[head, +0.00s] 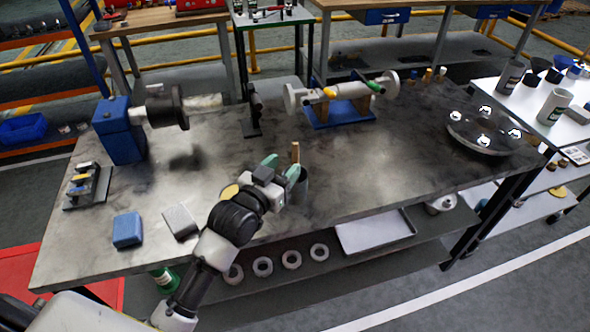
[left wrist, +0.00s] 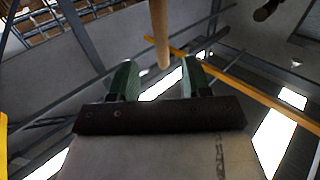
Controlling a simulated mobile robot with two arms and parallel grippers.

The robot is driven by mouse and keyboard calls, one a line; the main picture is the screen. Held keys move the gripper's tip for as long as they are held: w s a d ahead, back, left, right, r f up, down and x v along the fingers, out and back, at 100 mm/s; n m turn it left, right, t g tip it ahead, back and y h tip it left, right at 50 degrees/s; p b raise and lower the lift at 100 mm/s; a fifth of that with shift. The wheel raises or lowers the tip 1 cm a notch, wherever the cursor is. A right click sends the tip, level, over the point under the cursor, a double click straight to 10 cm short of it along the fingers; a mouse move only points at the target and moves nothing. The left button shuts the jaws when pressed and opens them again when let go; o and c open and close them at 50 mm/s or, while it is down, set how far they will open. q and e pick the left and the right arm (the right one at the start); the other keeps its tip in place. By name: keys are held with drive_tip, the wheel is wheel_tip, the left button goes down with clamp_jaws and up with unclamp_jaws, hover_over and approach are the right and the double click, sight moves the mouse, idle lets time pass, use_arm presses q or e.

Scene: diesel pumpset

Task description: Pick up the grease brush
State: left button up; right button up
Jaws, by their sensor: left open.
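The grease brush shows as a wooden handle (head: 295,152) rising upright from a dark grey cup (head: 301,187) near the front edge of the metal workbench. Its lower part is hidden in the cup. My left gripper (head: 281,167), with green fingertips, is open beside the handle and partly covers the cup. In the left wrist view the handle (left wrist: 159,32) comes down from the top, lined up with the gap between the open fingers (left wrist: 160,80). I cannot tell whether it touches a finger. My right gripper is not in view.
The workbench (head: 370,185) is clear right of the cup. A blue-based shaft assembly (head: 340,115) stands behind, and a round flange plate (head: 484,132) lies at the right. A blue block (head: 127,230) and a grey block (head: 180,221) lie at the front left.

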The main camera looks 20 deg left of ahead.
sight(293, 159)
use_arm(q)
drive_tip(key=shift+x, duration=1.15)
drive_tip(key=shift+w+d+f+p, duration=0.2)
drive_tip(key=shift+w+f, duration=0.05)
drive_tip(key=shift+w, duration=0.65)
drive_tip(key=shift+w+d+f+p, duration=0.15)
drive_tip(key=shift+w+d+f, duration=0.1)
drive_tip(key=shift+w, duration=0.6)
drive_tip(key=shift+w+d+f+p, duration=0.1)
drive_tip(key=shift+w+f+p, duration=0.15)
drive_tip(key=shift+w, duration=0.65)
clamp_jaws()
